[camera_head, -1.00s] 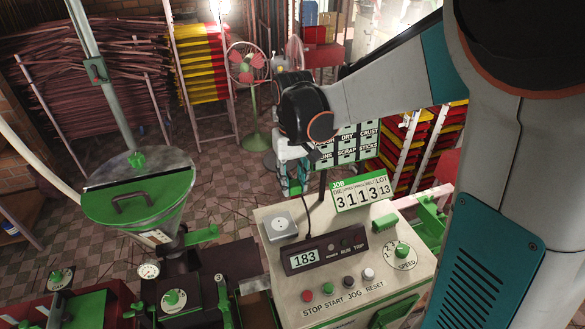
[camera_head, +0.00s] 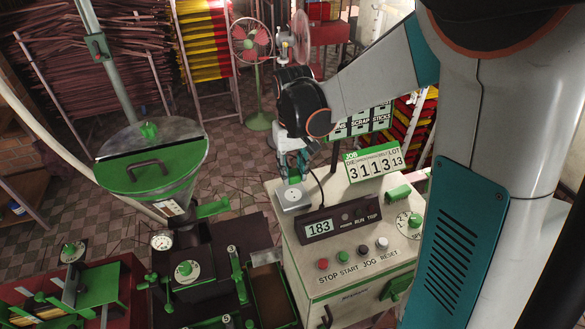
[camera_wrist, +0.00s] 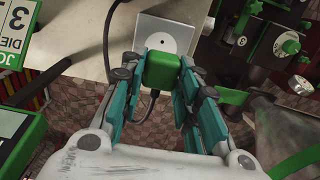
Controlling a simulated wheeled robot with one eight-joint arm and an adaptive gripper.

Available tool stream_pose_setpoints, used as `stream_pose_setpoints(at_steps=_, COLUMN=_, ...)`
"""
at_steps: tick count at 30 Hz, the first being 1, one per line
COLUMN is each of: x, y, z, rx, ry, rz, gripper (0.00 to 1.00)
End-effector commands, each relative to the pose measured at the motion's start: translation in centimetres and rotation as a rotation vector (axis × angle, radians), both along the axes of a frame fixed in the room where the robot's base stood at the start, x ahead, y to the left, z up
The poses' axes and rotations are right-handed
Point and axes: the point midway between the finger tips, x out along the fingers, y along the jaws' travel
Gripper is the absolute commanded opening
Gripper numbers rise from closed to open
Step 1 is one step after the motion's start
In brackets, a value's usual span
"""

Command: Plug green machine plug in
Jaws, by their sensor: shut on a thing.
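My gripper (camera_wrist: 163,75) is shut on a green plug (camera_wrist: 163,69), a small block between its teal fingers in the wrist view. A black cable (camera_wrist: 148,103) hangs from the plug. Just ahead of the plug is a pale square socket plate (camera_wrist: 150,25) with a small dark hole in a light disc. In the head view the socket plate (camera_head: 301,206) sits at the back left corner of the machine's control box, and my gripper (camera_head: 293,166) is at its far edge. The fingers partly hide the plug there. I cannot tell whether the plug touches the plate.
The control box carries a display (camera_head: 320,227), a row of buttons (camera_head: 352,252) and a green job sign (camera_head: 372,163) right of the cable. A green-lidded hopper (camera_head: 150,178) stands to the left. Open tiled floor (camera_head: 235,150) lies behind.

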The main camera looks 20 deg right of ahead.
Motion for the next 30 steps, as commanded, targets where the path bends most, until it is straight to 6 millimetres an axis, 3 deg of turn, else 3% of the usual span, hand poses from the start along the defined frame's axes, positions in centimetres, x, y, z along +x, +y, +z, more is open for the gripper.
stream_pose_setpoints(at_steps=15, x=0.0, y=0.0, z=-4.4, rx=0.0, ry=0.0, rz=0.0, gripper=0.09)
stream_pose_setpoints(at_steps=30, x=0.0, y=0.0, z=-4.8, rx=0.0, ry=0.0, rz=0.0, gripper=0.09)
